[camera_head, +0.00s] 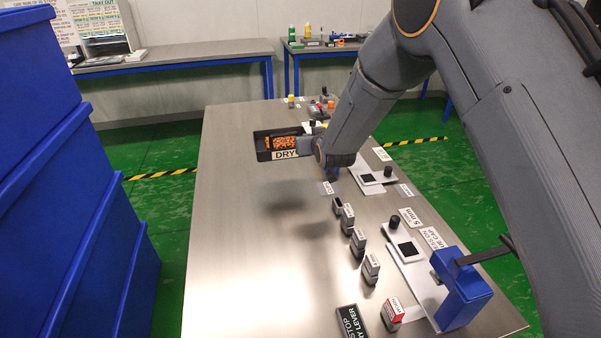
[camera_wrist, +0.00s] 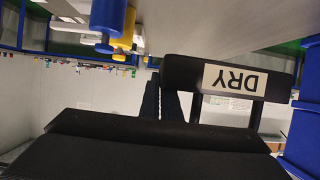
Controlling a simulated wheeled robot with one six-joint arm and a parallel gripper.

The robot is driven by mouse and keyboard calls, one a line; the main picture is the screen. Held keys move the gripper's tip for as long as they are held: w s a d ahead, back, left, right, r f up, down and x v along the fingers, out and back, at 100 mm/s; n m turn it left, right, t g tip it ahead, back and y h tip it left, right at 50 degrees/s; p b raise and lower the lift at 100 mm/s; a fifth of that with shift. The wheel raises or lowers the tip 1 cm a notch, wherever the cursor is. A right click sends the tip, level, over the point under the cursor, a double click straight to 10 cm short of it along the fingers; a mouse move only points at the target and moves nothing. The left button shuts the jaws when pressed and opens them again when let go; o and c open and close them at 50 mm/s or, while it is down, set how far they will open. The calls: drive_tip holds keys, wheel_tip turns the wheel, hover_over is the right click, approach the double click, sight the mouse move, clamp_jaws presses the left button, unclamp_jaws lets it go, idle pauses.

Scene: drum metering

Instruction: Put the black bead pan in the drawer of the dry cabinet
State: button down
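The black bead pan (camera_head: 262,148) holds orange beads and has a white DRY label on its side. It appears raised over the left half of the steel table, with a dark shadow on the metal nearer to me. My gripper (camera_head: 316,150) is at the pan's right side and appears shut on it; the fingertips are mostly hidden by my wrist. In the wrist view the pan (camera_wrist: 180,72) shows upside down with its label, close in front of my fingers. A pale cabinet (camera_head: 105,44) with green-lettered signs, likely the dry cabinet, stands on the back left bench; its drawer is not clear.
Blue bins (camera_head: 70,200) rise at the left. Green floor separates the table from the back bench (camera_head: 180,52).

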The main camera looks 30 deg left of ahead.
drive_tip(key=b, duration=0.3)
hover_over(310, 181)
wheel_tip(310, 181, down, 4)
drive_tip(key=shift+f+p, duration=1.45)
drive_tip(key=shift+f, duration=3.45)
drive_tip(key=shift+f, duration=0.15)
drive_tip(key=c, duration=2.3)
unclamp_jaws()
drive_tip(key=shift+f, duration=0.1)
drive_tip(key=o, duration=0.3)
